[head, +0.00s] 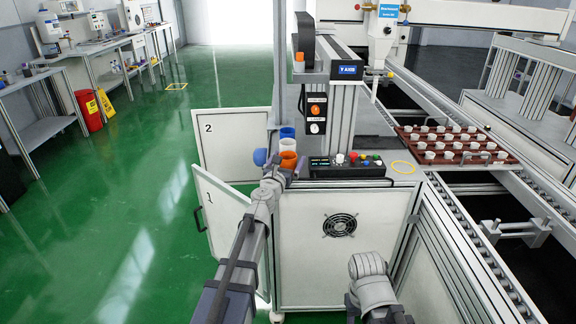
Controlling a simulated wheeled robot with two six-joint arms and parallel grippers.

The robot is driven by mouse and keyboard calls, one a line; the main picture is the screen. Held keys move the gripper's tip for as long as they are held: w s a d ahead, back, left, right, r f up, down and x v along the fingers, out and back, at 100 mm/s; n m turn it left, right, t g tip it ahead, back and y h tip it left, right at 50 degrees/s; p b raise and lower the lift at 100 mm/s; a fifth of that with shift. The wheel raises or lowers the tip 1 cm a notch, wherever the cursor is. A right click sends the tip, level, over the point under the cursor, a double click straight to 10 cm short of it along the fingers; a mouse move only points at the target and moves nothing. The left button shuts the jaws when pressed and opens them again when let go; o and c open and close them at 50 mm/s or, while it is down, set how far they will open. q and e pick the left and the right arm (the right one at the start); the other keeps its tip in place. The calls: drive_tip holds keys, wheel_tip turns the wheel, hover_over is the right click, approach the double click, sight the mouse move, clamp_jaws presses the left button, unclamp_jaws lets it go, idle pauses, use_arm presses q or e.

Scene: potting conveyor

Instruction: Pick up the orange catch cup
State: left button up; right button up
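The orange catch cup (289,158) stands at the left end of the machine's worktop, nearest me in a row of cups. A white cup (288,145) and a blue cup (287,132) stand behind it. My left gripper (278,176) is at the near side of the orange cup, and hides its lower part. The fingers are too small and overlapped to tell whether they are open, shut or touching the cup. My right arm shows at the bottom, in front of the cabinet; its gripper is not seen.
A control box (347,168) with coloured buttons lies right of the cups. A blue rounded thing (260,157) is just left of the orange cup. Open cabinet doors (222,215) stand at left. A red tray (455,145) holds several white pots.

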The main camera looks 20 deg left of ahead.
use_arm(q)
drive_tip(key=c, duration=1.3)
wheel_tip(320, 180, up, 10)
drive_tip(key=p, duration=1)
